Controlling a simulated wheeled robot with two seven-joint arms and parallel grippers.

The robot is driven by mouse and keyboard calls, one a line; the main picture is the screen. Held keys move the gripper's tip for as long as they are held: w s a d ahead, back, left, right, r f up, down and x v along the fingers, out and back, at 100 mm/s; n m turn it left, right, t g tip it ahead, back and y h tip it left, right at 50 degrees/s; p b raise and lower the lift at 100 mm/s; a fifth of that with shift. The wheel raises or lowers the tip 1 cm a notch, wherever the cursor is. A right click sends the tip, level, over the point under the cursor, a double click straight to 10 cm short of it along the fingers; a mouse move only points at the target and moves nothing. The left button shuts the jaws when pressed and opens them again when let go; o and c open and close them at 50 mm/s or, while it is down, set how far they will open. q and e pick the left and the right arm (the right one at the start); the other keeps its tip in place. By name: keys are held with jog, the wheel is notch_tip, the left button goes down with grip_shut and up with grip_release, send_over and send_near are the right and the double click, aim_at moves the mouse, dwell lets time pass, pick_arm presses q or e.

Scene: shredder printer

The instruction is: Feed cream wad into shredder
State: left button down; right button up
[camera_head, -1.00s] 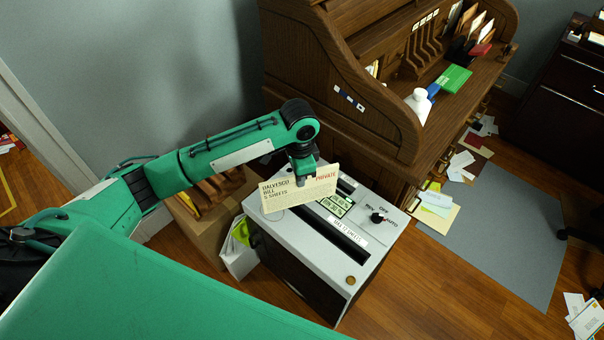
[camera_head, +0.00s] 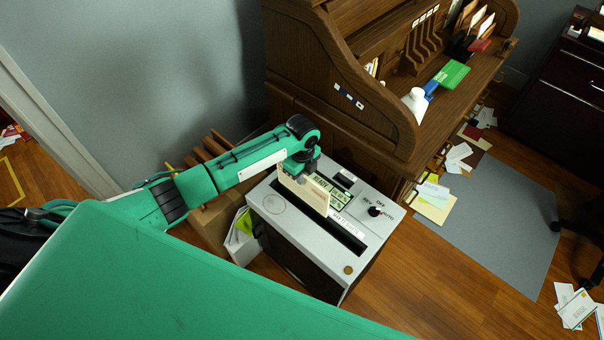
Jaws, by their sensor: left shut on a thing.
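The cream wad (camera_head: 303,194) is held on edge in my left gripper (camera_head: 301,172), which is shut on its upper edge. The wad hangs over the left part of the top of the grey-white shredder (camera_head: 283,220). Its lower edge is close to the dark feed slot (camera_head: 345,238); I cannot tell whether it is in the slot. The shredder has a green display (camera_head: 341,196), partly hidden by the wad, and a black knob (camera_head: 375,211) marked REV, OFF and AUTO. My right gripper is not in view.
A wooden roll-top desk (camera_head: 345,125) stands right behind the shredder. A white bin (camera_head: 238,246) with papers and a cardboard box (camera_head: 203,222) stand at its left. Papers (camera_head: 458,158) lie scattered on the floor near a grey mat (camera_head: 490,230).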

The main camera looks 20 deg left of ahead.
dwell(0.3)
pick_arm(q)
notch_tip(320, 180, down, 6)
jog(key=b, duration=0.2)
dwell(0.6)
